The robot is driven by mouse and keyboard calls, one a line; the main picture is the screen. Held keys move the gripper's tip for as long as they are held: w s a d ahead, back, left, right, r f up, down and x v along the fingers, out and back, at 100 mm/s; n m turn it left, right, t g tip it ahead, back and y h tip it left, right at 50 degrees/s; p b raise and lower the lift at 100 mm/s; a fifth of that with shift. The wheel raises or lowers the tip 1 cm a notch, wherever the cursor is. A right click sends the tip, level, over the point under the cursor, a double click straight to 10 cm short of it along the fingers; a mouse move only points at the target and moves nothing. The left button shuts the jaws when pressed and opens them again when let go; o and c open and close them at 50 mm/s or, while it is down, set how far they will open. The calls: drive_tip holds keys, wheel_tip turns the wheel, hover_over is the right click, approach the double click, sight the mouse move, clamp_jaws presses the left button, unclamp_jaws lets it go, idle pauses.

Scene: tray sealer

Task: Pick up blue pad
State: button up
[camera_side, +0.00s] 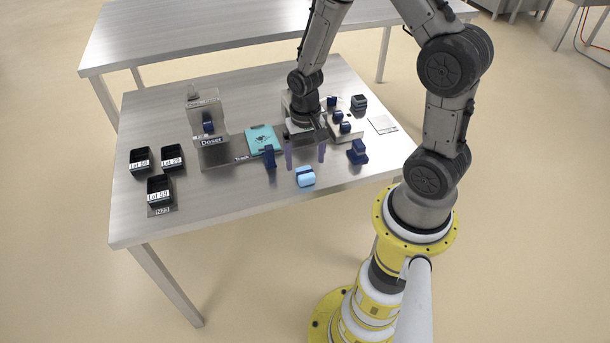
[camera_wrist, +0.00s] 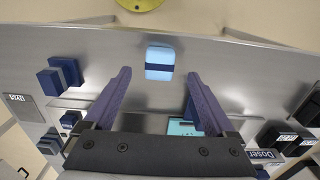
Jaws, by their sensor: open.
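The blue pad (camera_side: 305,176) is a small light-blue block with a dark blue band. It lies on the steel table near the front edge in the side view. In the wrist view the pad (camera_wrist: 160,54) shows beyond and between my fingertips. My gripper (camera_side: 305,163) is open and empty, with its two purple fingers pointing down. In the side view it is just behind the pad and above the table. In the wrist view my gripper (camera_wrist: 158,73) has one finger on each side of the pad's line, without touching it.
A teal tray (camera_side: 263,137) lies left of my gripper beside the doser (camera_side: 209,137). A dark blue block (camera_side: 358,153) stands to the right. Black lot bins (camera_side: 160,190) sit at the far left. Bare table lies left of the pad along the front edge.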

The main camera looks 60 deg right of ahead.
sight(305, 172)
wheel_tip(305, 172, down, 4)
drive_tip(key=shift+w+d+f, duration=0.1)
drive_tip(key=shift+d+f, duration=0.05)
drive_tip(key=shift+f, duration=0.1)
clamp_jaws()
idle(0.4)
